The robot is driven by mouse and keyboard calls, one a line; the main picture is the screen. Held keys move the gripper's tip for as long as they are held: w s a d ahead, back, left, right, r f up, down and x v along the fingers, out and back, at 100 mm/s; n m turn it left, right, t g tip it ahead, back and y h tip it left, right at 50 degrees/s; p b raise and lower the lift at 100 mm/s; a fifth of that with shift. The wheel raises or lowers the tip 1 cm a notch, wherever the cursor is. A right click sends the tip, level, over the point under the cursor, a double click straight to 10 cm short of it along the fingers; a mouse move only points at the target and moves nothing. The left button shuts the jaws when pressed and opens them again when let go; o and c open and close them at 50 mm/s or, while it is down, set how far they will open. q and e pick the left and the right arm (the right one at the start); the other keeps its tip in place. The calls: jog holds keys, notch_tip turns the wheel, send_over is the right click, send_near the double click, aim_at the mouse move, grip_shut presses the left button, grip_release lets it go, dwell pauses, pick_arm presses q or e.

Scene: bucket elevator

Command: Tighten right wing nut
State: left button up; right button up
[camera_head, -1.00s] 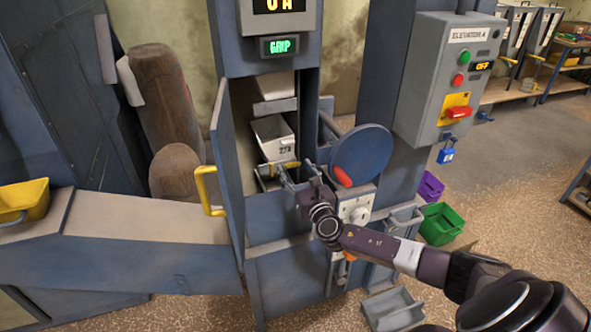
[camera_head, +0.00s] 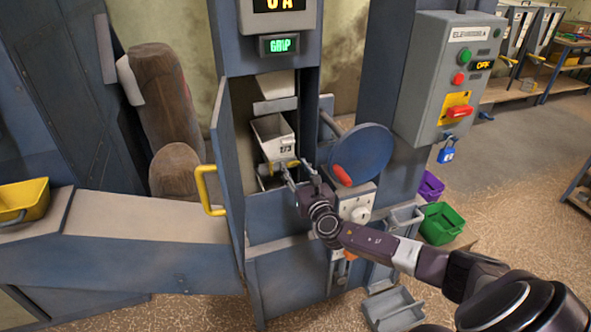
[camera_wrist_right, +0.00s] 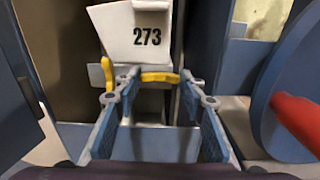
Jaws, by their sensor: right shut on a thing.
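The right wing nut (camera_wrist_right: 160,77) is a yellow bar lying level below the white bucket marked 273 (camera_wrist_right: 138,32). My right gripper (camera_wrist_right: 160,76) has its two blue fingers on either side of it, shut on its ends. Another yellow wing nut (camera_wrist_right: 107,73) stands upright to the left, outside the fingers. In the head view my right gripper (camera_head: 293,169) reaches into the open housing, just under the bucket (camera_head: 273,137). The wing nuts are small and partly hidden there. My left gripper is not in view.
The open door (camera_head: 228,180) with a yellow handle (camera_head: 205,190) stands left of the opening. A round blue cover (camera_head: 361,155) with a red handle (camera_head: 342,176) is close on the right. The control box (camera_head: 445,75) is farther right. Bins (camera_head: 442,223) stand on the floor.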

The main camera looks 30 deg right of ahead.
jog(key=m+b, duration=0.5)
jog(key=m, duration=0.3)
jog(key=shift+f+m, duration=0.15)
jog(key=shift+m, duration=0.15)
jog(key=m+b, duration=0.1)
jog(key=m, duration=0.3)
jog(key=shift+m, duration=2.5)
jog(key=o, duration=1.2)
jog(key=shift+c, duration=0.2)
